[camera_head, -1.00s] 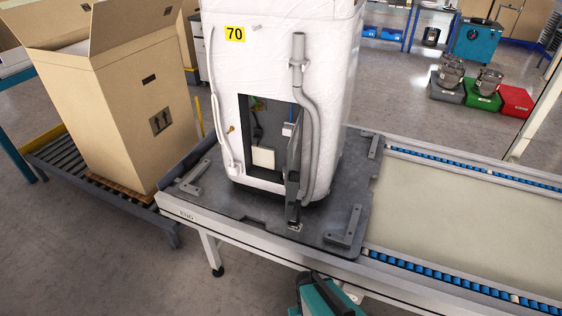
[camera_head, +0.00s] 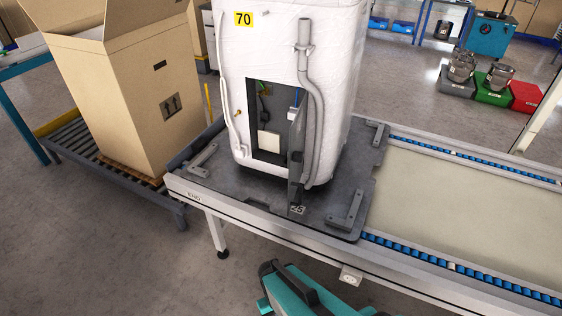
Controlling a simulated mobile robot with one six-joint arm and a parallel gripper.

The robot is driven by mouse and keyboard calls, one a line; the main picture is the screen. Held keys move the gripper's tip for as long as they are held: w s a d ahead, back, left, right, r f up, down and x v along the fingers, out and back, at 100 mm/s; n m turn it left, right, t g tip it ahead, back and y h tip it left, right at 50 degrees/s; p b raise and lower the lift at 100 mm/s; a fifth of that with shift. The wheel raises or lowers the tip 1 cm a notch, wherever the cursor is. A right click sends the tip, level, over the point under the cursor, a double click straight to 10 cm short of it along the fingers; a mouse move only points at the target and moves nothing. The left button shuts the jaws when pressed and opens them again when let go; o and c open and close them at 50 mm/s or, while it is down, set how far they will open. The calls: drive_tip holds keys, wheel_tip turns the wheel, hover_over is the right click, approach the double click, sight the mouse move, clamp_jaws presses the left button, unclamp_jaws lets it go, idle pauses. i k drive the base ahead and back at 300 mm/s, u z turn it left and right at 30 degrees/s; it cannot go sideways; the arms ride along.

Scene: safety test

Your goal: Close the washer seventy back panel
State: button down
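The washer (camera_head: 290,60) stands upright on a dark platform on the conveyor, wrapped in white, with a yellow "70" label (camera_head: 243,19) at its upper left. Its back faces me, with a rectangular opening (camera_head: 266,125) low down that shows wires and a pale box inside. The dark grey back panel (camera_head: 297,150) stands open at the right edge of the opening, swung outward and seen nearly edge-on. A grey hose runs down just right of it. A teal and black part of my arm (camera_head: 300,292) shows at the bottom edge, apart from the washer. No gripper fingers can be made out.
The dark platform (camera_head: 240,196) has raised corner brackets (camera_head: 346,210). The conveyor (camera_head: 460,200) runs off to the right, its front edge between my arm and the washer. A large open cardboard box (camera_head: 130,100) stands on rollers at left. The floor in front is clear.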

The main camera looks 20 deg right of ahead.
sight(297, 131)
drive_tip(key=u, duration=0.45)
drive_tip(key=k, duration=1.2)
drive_tip(key=z, duration=0.6)
drive_tip(key=i, duration=1)
